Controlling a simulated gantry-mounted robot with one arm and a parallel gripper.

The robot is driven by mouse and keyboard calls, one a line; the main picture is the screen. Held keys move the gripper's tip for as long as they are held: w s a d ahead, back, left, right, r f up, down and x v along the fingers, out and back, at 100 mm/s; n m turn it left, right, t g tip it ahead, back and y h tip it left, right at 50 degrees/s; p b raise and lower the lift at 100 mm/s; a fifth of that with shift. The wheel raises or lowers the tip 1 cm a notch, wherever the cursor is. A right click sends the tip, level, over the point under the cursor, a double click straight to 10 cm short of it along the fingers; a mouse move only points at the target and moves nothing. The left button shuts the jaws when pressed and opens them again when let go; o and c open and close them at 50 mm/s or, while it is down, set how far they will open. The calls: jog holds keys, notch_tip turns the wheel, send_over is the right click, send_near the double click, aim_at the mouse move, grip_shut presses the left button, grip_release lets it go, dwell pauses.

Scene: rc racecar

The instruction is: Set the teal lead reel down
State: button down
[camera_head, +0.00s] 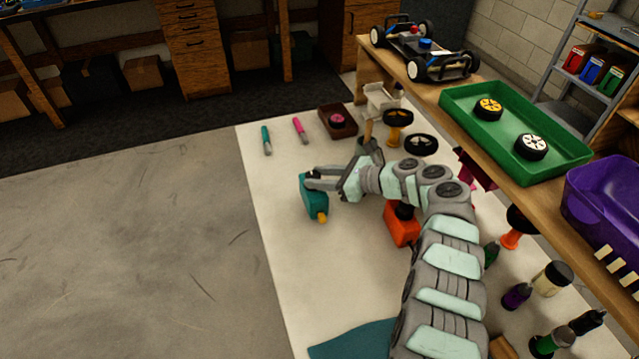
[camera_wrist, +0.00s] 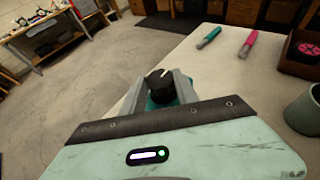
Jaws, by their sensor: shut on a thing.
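The teal lead reel (camera_head: 314,200) is a teal block with a yellow-orange tip at its lower end. My gripper (camera_head: 318,180) is shut on it near its top, over the left part of the white work surface. I cannot tell whether the reel touches the surface. In the wrist view, a black knob (camera_wrist: 161,92) with a white mark stands between my fingers, with some teal of the reel (camera_wrist: 151,104) around it. The rest of the reel is hidden by my gripper.
A teal pen (camera_head: 266,141), a pink pen (camera_head: 300,130) and a dark red box (camera_head: 338,121) lie beyond the reel. An orange-red block (camera_head: 401,225) stands to its right, beside my arm. The white surface (camera_head: 315,285) in front of the reel is clear.

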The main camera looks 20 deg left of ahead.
jog(key=shift+f, duration=0.9)
jog(key=shift+r, duration=0.1)
jog(key=c, duration=0.9)
grip_release()
jog(key=shift+f, duration=0.2)
jog(key=shift+r, duration=0.1)
jog(key=shift+d+r, duration=0.15)
jog(key=shift+r, duration=0.05)
jog(key=p+v, duration=0.1)
jog(key=v, duration=0.6)
jog(key=shift+d, duration=0.1)
